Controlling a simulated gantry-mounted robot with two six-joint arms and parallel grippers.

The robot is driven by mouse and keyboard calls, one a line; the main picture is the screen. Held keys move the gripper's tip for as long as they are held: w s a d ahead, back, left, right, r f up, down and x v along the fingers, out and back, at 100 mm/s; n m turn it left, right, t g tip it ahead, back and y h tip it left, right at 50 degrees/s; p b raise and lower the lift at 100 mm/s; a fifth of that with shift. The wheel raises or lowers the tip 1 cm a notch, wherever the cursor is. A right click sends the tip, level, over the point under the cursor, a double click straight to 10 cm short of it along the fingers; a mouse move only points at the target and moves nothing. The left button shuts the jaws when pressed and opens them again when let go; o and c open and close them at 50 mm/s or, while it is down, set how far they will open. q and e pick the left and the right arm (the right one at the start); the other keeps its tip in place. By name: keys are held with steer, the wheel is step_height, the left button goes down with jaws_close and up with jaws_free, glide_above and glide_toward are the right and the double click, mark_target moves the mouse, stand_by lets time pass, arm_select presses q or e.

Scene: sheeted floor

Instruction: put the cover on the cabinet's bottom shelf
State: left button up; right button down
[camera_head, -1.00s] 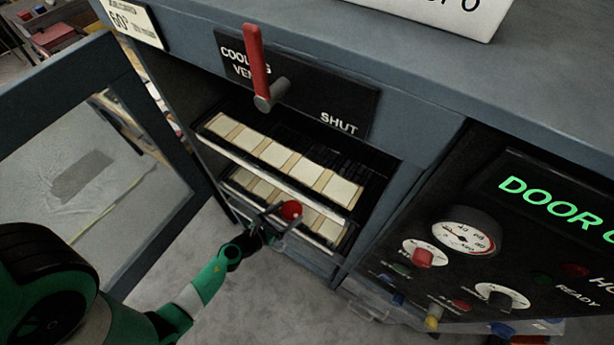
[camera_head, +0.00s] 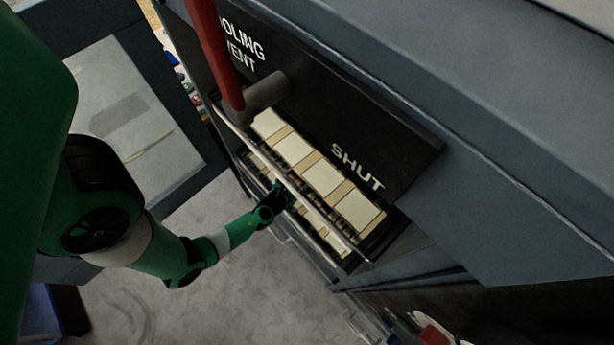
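The blue-grey cabinet (camera_head: 470,170) stands open, with an upper shelf (camera_head: 310,205) holding a row of cream tiles. A lower shelf (camera_head: 325,240) with similar tiles shows partly beneath it. My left arm comes in from the left, and my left gripper (camera_head: 284,195) is at the front of the shelves, around the upper shelf's front edge. Its fingers are dark and partly hidden, so I cannot tell whether they are open or what they hold. I cannot make out the cover. My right gripper is out of view.
The open glass door (camera_head: 125,115) stands at the left. Bare grey floor (camera_head: 230,290) lies below the shelves.

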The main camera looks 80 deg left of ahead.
arm_select(q)
step_height(320, 180, down, 4)
steer(key=b, duration=0.3)
steer(key=shift+f, duration=0.25)
steer(key=shift+r, duration=0.25)
steer(key=shift+f, duration=0.2)
steer(key=o, duration=1.3)
steer(key=shift+o, duration=0.2)
steer(key=shift+r, duration=0.15)
steer(key=shift+s+d+r, duration=0.15)
steer(key=shift+d+r, duration=0.05)
steer(key=shift+r, duration=0.05)
steer(key=p+v, duration=0.4)
steer(key=v, duration=0.5)
steer(key=shift+s+d+r, duration=0.15)
steer(key=shift+s+d, duration=0.05)
steer(key=shift+d, duration=0.05)
steer(key=shift+v, duration=0.85)
steer(key=shift+a, duration=0.1)
